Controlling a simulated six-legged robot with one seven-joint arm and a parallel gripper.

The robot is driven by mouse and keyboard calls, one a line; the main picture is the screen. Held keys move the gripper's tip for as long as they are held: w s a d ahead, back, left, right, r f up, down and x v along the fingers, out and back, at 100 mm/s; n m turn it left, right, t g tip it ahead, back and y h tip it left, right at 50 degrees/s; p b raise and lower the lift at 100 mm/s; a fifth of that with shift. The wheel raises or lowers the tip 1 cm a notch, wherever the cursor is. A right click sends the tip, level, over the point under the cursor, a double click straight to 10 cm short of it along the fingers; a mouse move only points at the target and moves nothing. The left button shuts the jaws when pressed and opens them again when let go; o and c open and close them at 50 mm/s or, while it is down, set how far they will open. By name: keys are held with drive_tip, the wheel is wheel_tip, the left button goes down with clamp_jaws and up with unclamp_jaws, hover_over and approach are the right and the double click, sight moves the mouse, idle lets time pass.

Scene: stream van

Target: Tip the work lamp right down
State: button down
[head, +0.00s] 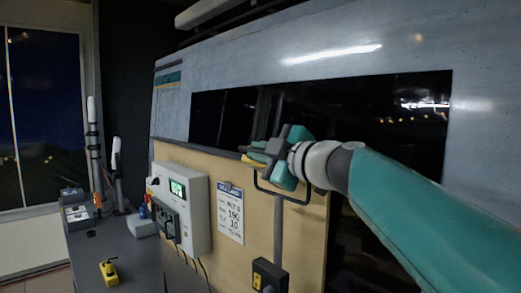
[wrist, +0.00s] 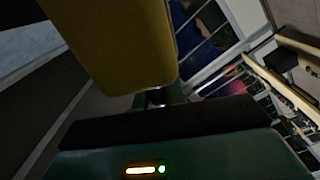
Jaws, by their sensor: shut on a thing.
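The work lamp (head: 257,158) sits in a black U-shaped yoke (head: 282,199) on a grey pole (head: 278,232) in the head view. Only a small yellow part of it shows; my gripper hides the rest. My gripper (head: 266,151) is shut on the lamp at its upper edge. In the wrist view a large yellow body, which looks like the lamp (wrist: 115,45), fills the upper left, close to the gripper. Its exact tilt and the contact between the fingers are hard to see.
A pale wooden board (head: 316,240) stands behind the pole. A grey box with a green screen (head: 181,200) and a paper notice (head: 230,211) are left of it. A small yellow device (head: 109,271) lies on the dark counter (head: 88,248). A black box (head: 270,276) sits low by the pole.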

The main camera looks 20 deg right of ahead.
drive_tip(key=shift+f, duration=0.15)
drive_tip(key=c, duration=1.5)
unclamp_jaws()
drive_tip(key=shift+s, duration=0.1)
drive_tip(key=v, duration=1.3)
drive_tip(key=shift+s+d, duration=0.15)
drive_tip(key=shift+s, duration=0.15)
